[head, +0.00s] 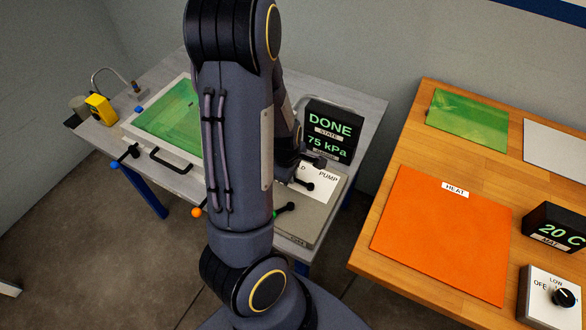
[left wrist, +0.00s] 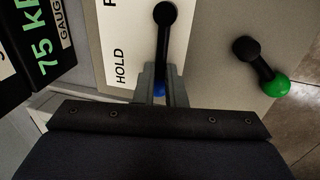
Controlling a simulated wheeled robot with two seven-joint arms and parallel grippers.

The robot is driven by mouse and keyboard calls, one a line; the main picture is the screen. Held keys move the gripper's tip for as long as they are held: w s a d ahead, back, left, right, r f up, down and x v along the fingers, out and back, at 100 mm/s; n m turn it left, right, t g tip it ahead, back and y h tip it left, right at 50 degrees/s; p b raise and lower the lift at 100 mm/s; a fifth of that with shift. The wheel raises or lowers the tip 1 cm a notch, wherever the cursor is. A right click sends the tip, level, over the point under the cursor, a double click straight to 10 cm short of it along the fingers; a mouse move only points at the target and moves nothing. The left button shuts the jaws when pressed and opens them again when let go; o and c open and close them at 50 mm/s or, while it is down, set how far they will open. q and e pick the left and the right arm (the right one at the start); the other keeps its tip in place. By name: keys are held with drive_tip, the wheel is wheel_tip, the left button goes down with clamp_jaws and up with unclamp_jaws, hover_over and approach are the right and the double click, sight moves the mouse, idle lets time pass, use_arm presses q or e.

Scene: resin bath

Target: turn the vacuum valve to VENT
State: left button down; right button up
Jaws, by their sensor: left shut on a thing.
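The vacuum valve's lever (left wrist: 163,45) is black with a blue knob (left wrist: 159,88) at its end. In the left wrist view my left gripper (left wrist: 160,80) is shut on the lever's blue-knob end, one finger on each side. The lever lies along the white label plate (left wrist: 124,35), next to the word HOLD. In the head view the plate (head: 321,197) shows PUMP and part of another word; my left arm hides the rest, including the gripped end. I see no VENT label. The gauge display (head: 329,130) reads DONE and 75 kPa. My right gripper is not in view.
A second black lever with a green knob (left wrist: 277,85) stands close beside the valve. The grey table (head: 365,110) also holds a green sheet (head: 170,125) in a white frame. An orange heat mat (head: 440,235) lies on the wooden table to the right.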

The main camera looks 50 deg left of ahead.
use_arm(q)
drive_tip(key=shift+a+r, duration=0.1)
drive_tip(key=shift+a, duration=0.15)
drive_tip(key=c, duration=1.5)
unclamp_jaws()
drive_tip(key=shift+c, duration=0.2)
drive_tip(key=shift+o, duration=0.3)
drive_tip(key=shift+s, duration=0.1)
drive_tip(key=shift+d+r, duration=0.15)
wheel_tip(320, 180, up, 7)
drive_tip(key=s+p, duration=0.1)
drive_tip(key=p, duration=0.3)
drive_tip(key=shift+s+d, duration=0.15)
drive_tip(key=shift+s, duration=0.1)
drive_tip(key=shift+r, duration=0.1)
